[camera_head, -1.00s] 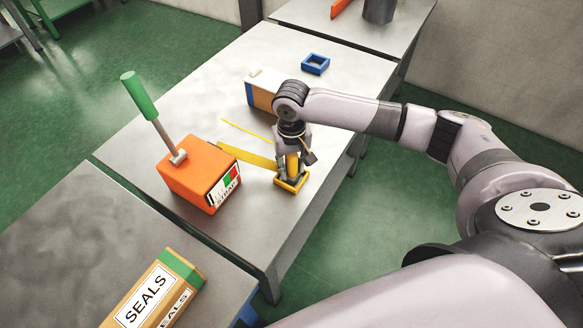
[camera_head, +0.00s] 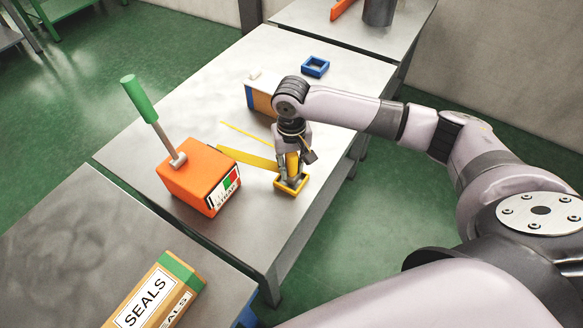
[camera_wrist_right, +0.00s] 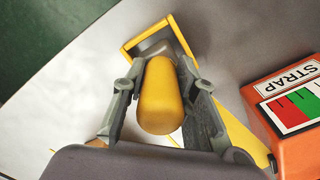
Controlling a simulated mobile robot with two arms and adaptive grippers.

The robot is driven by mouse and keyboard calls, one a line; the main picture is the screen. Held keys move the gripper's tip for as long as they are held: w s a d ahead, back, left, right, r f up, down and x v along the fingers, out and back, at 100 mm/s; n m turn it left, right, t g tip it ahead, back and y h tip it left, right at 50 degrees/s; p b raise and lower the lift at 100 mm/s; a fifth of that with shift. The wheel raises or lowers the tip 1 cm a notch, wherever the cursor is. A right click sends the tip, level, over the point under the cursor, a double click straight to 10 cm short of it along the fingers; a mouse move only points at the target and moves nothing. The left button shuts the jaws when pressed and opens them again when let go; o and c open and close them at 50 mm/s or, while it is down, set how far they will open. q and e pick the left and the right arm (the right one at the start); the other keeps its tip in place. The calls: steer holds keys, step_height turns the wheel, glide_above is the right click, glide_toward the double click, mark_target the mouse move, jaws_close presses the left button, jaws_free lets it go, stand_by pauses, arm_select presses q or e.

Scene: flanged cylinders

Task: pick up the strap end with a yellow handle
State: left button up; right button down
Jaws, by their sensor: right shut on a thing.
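The strap end's yellow handle (camera_wrist_right: 160,98) stands between the fingers of my right gripper (camera_wrist_right: 163,68) in the right wrist view. My right gripper (camera_head: 292,171) is shut on it, and the fingers partly hide the handle in the head view. The handle's foot is at a yellow square frame (camera_head: 279,187) on the table, also seen in the right wrist view (camera_wrist_right: 131,47). A flat yellow strap (camera_head: 245,158) runs from the orange strap box (camera_head: 196,176) towards this frame. My left gripper is not in view.
The orange box has a green-tipped lever (camera_head: 138,99) standing up. Behind my gripper are a tan-and-blue box (camera_head: 260,99) and a blue square frame (camera_head: 315,66). A SEALS box (camera_head: 155,292) lies on the nearer table. The table (camera_head: 170,108) is bare at the far left.

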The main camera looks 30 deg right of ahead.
step_height(320, 180, up, 19)
steer(key=shift+f, duration=0.2)
